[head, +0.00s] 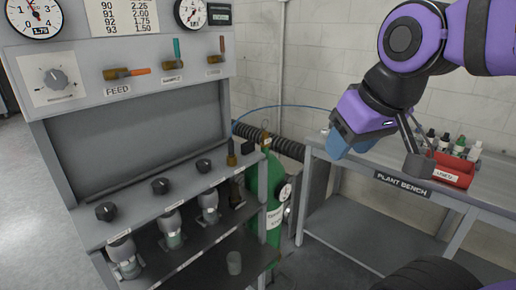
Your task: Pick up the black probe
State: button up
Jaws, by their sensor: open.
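A dark, slim upright piece with a brass-coloured lower part (231,153) stands at the right end of the grey console's ledge. It may be the black probe, but it is too small to be sure. My gripper (380,155) is at the upper right, in front of the plant bench, well to the right of that piece. It is open, with its blue part on the left and a dark finger on the right. I see nothing held between them.
The console ledge (145,210) carries several black knobs, with glass jars below. A green cylinder (271,197) with a gauge stands between the console and the plant bench (345,172). A red bin (454,170) with several small bottles sits on the bench. A black corrugated hose (285,146) runs behind.

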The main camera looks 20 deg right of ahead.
aim_at(230, 142)
jog(key=i+l+z, duration=0.15)
jog(key=i, duration=0.3)
jog(key=i+z, duration=0.2)
jog(key=i, duration=0.25)
